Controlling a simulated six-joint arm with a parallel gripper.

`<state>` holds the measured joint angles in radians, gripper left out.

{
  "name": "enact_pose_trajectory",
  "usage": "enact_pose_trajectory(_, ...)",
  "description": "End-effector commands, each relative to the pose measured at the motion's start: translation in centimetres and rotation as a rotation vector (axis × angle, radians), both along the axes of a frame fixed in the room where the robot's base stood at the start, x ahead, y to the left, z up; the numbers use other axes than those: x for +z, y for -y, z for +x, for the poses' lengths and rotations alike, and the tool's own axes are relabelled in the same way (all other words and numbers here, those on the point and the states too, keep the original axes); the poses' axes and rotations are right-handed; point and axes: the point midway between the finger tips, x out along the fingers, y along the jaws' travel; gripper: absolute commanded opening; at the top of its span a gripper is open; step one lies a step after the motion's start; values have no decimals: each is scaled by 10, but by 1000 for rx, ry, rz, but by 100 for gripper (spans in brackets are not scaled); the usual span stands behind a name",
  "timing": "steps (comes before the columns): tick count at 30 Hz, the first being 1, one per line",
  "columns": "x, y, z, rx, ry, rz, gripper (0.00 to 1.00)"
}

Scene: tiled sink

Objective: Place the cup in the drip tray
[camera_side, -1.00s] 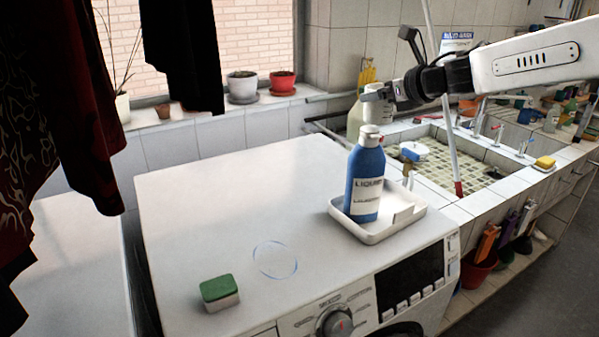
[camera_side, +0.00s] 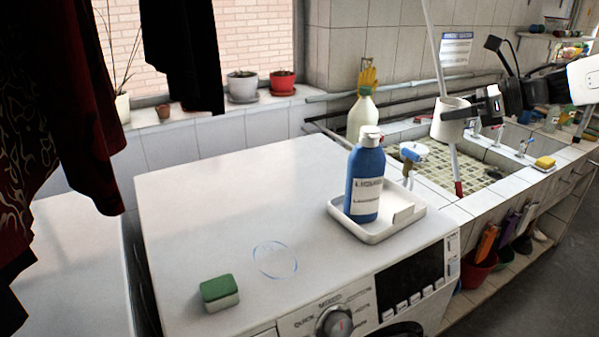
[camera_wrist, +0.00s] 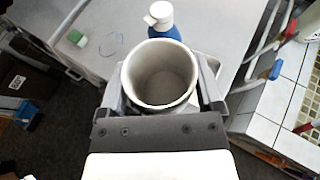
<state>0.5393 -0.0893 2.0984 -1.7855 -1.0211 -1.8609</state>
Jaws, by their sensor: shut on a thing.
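My gripper (camera_side: 468,112) is shut on a white cup (camera_side: 449,121), held in the air over the sink area in the side view, to the right of the drip tray. In the wrist view the cup (camera_wrist: 160,85) sits between my fingers, with its open mouth facing the camera and its inside empty. The white drip tray (camera_side: 408,222) lies on the washing machine's top near its right edge. A blue bottle (camera_side: 364,185) with a white cap stands in it. The cup is apart from the tray.
The washing machine top (camera_side: 240,190) is mostly clear, with a green-and-white sponge (camera_side: 219,293) and a drawn blue circle (camera_side: 275,259) on it. A pale bottle (camera_side: 362,114), a tap (camera_side: 413,152) and a slanted pole (camera_side: 437,55) stand near the sink (camera_side: 425,180).

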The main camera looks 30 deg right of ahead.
Motion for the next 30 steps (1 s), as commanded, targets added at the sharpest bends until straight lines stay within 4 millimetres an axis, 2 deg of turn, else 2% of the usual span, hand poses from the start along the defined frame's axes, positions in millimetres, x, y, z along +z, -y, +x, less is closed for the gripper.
enact_pose_trajectory(2,-4,2,-8,17,-2,6,26)
enact_pose_trajectory(12,-76,1,-6,15,-5,9,26)
enact_pose_trajectory(16,-96,1,-6,15,-3,7,26)
enact_pose_trajectory(21,-108,1,-6,15,0,5,26)
enact_pose_trajectory(30,-111,1,-3,15,1,4,26)
